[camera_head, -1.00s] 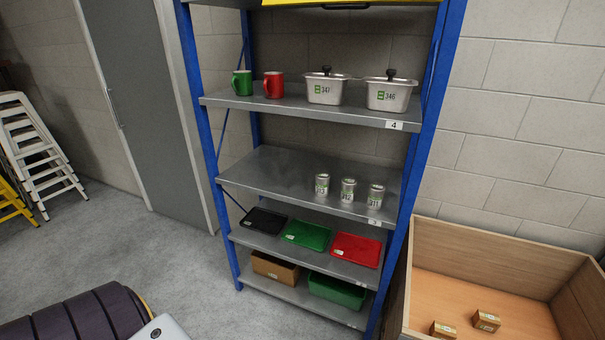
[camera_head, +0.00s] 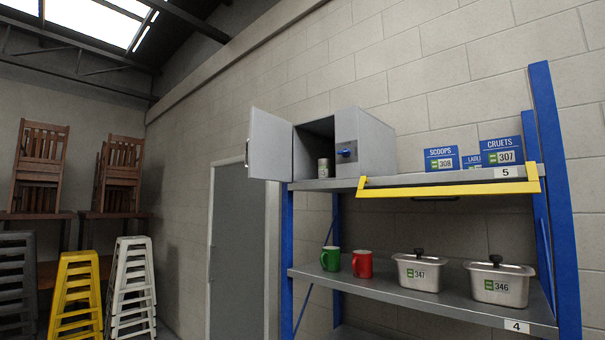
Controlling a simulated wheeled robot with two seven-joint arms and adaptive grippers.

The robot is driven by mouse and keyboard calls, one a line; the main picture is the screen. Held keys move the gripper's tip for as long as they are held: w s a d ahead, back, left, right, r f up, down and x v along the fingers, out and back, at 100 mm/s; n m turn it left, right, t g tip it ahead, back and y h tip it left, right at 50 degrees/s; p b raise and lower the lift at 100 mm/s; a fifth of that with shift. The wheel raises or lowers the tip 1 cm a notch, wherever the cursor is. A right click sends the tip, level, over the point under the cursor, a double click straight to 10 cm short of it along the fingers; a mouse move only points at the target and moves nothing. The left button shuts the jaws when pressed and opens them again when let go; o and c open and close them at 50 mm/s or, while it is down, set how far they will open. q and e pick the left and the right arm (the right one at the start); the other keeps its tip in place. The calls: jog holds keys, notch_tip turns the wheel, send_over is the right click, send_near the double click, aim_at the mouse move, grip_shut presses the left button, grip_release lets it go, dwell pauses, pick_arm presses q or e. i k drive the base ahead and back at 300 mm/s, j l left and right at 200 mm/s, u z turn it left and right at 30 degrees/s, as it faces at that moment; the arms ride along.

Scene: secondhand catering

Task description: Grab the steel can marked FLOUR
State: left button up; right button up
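A small steel can (camera_head: 323,168) with a pale label stands inside an open grey cabinet (camera_head: 376,146) on the top shelf. Its label is too small to read, so I cannot tell whether it says FLOUR. The cabinet door (camera_head: 270,147) is swung open to the left. No other can shows now. Neither of my grippers is in view.
Blue boxes marked SCOOPS (camera_head: 441,159) and CRUETS (camera_head: 501,151) stand right of the cabinet, above a yellow bar (camera_head: 450,189). Stools (camera_head: 132,285) stand left.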

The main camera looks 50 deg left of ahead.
aim_at(324, 165)
jog(key=u, duration=1.35)
